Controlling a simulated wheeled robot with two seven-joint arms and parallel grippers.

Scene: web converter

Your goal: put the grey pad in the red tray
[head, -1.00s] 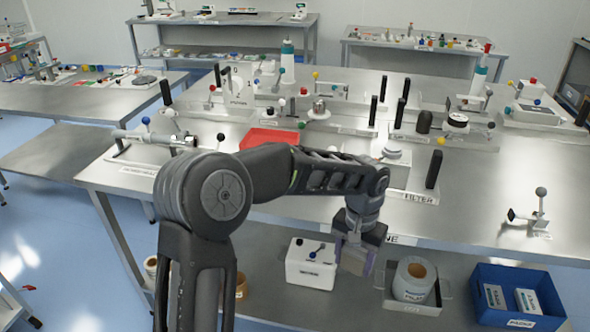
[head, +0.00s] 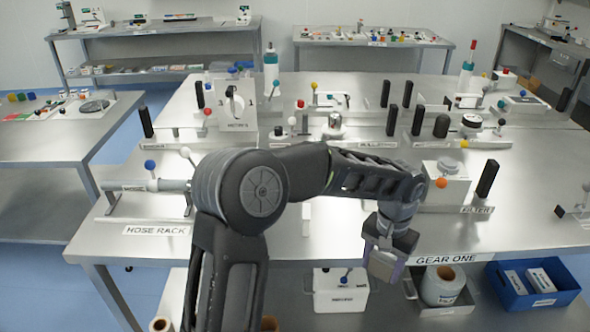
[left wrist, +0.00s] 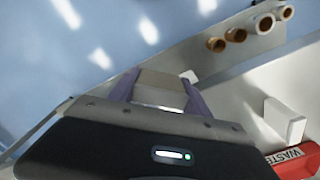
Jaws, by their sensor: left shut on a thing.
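My left gripper (head: 387,252) is shut on the grey pad (head: 382,267) and holds it just off the front edge of the bench, near the GEAR ONE label. In the left wrist view the pad (left wrist: 160,90) sits between the two purplish fingers of the gripper (left wrist: 155,95). A red tray (left wrist: 292,164) with a WASTE label shows in part at the lower right of the left wrist view, apart from the pad. In the head view the red tray cannot be seen; my left arm covers part of the bench. My right gripper is not in view.
A white upright block (head: 306,219) stands on the bench, also in the left wrist view (left wrist: 285,121). A white FILTER unit (head: 445,185) stands behind the gripper. Below are a white box (head: 340,294), a large roll (head: 442,287) and a blue crate (head: 533,285). Bare bench lies right.

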